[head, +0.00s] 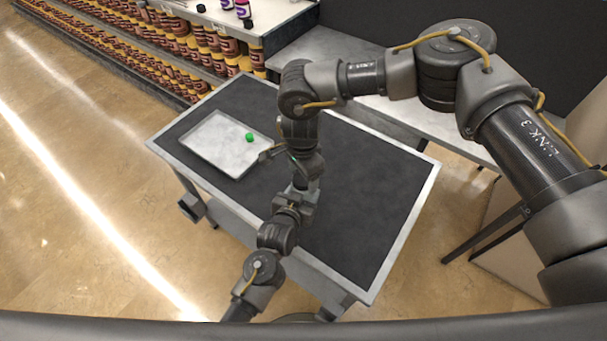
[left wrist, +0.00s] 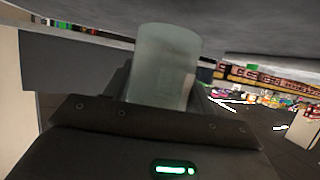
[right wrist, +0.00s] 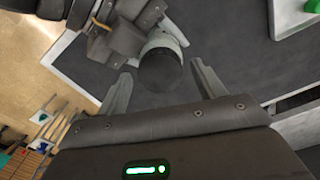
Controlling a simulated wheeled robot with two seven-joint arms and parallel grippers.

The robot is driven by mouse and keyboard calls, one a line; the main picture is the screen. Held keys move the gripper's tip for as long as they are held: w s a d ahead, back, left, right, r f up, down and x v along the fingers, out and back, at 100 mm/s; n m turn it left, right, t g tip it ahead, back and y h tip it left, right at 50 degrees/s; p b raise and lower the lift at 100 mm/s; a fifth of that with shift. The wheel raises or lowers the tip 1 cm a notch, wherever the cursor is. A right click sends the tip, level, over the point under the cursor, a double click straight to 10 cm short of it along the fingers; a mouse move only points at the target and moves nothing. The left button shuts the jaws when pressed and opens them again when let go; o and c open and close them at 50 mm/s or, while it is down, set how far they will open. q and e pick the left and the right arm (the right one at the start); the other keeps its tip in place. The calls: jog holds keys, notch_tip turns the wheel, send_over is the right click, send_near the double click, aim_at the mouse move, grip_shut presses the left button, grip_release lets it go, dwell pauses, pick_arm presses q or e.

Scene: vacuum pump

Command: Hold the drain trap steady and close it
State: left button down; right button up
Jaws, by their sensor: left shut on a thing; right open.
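My left gripper (head: 299,193) is shut on the drain trap, a pale translucent cylinder that stands between its jaws in the left wrist view (left wrist: 165,62). The right wrist view shows the drain trap (right wrist: 163,48) with a dark round end facing me; I cannot tell whether that end is capped or an open mouth. My right gripper (right wrist: 160,72) is open, one finger on each side of that end, with visible gaps. In the head view my arms mostly hide the drain trap. A small green part (head: 249,137) lies apart in the tray.
The silver tray (head: 202,160) lies at the left of the dark-topped table (head: 360,205). The right side of the tabletop is clear. Shelves of jars (head: 205,45) and a pale counter (head: 330,50) stand behind. Open floor lies to the left.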

jog(key=shift+s+r, duration=0.1)
jog(key=shift+r, duration=1.9)
jog(key=shift+o, duration=0.4)
jog(key=o, duration=0.5)
jog(key=shift+c, duration=0.2)
notch_tip(320, 180, up, 12)
jog(key=shift+s, duration=0.15)
pick_arm(q)
jog(key=shift+c, duration=2.1)
grip_release()
